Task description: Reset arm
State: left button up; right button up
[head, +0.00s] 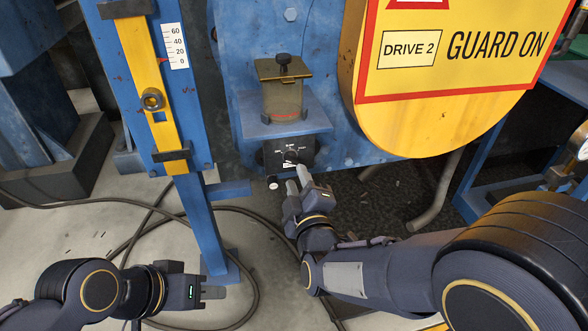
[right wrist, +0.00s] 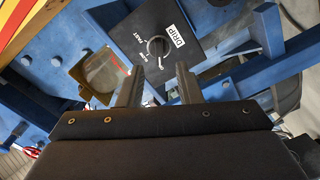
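My right gripper (head: 298,180) is open, its two fingers apart just below a black control box (head: 288,153) under the oiler shelf. In the right wrist view the open fingers (right wrist: 160,84) point toward a round dark knob (right wrist: 158,46) on the black panel marked DRIP and FAST. The knob appears beyond the fingertips, with nothing seen between the fingers.
An amber-looking oil cup (head: 283,95) stands on a blue shelf (head: 255,128) above the box. A yellow guard (head: 430,110) hangs at upper right. A blue post with a yellow slide and scale (head: 150,80) stands left. Cables (head: 262,222) lie on the floor.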

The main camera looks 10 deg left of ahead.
jog(key=shift+v, duration=1.15)
jog(key=s+d+m+g+h, duration=0.1)
jog(key=s+d+m+g, duration=0.15)
jog(key=d+m, duration=0.5)
jog(key=s+d+m+g, duration=0.2)
jog(key=d+m+g, duration=0.2)
jog(key=d, duration=0.7)
jog(key=s+d+f+m+g+h, duration=0.15)
jog(key=s+d+m, duration=0.3)
jog(key=s, duration=0.45)
jog(key=s+d+f+m+g+h, duration=0.1)
jog(key=s+d+f+m+g, duration=0.2)
jog(key=s+d, duration=0.45)
notch_tip(320, 180, up, 17)
jog(key=a+p, duration=0.2)
jog(key=p, duration=1.4)
jog(key=shift+s+n+p, duration=0.3)
jog(key=shift+s+p, duration=0.1)
jog(key=shift+s, duration=0.1)
